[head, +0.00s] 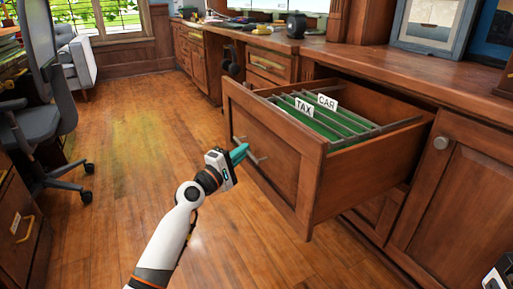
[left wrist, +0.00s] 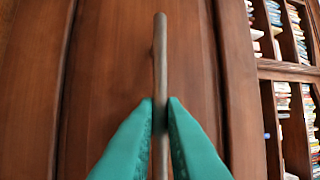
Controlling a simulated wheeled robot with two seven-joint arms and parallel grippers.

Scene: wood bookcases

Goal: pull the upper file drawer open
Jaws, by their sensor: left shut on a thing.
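The upper file drawer (head: 270,155) stands well open from the wood cabinet in the head view. Green hanging folders (head: 318,116) with TAX and CAR tabs show inside it. My left gripper (head: 242,152) is at the drawer's front, its teal fingers shut on the metal bar handle (head: 257,159). In the left wrist view the handle (left wrist: 160,55) runs upright between the two fingertips (left wrist: 160,105), in front of the wood drawer face (left wrist: 105,65). My right gripper's fingers do not show.
The countertop (head: 350,58) runs above with framed pictures (head: 432,25). An office chair (head: 40,125) stands at left. The wood floor (head: 130,150) between is clear.

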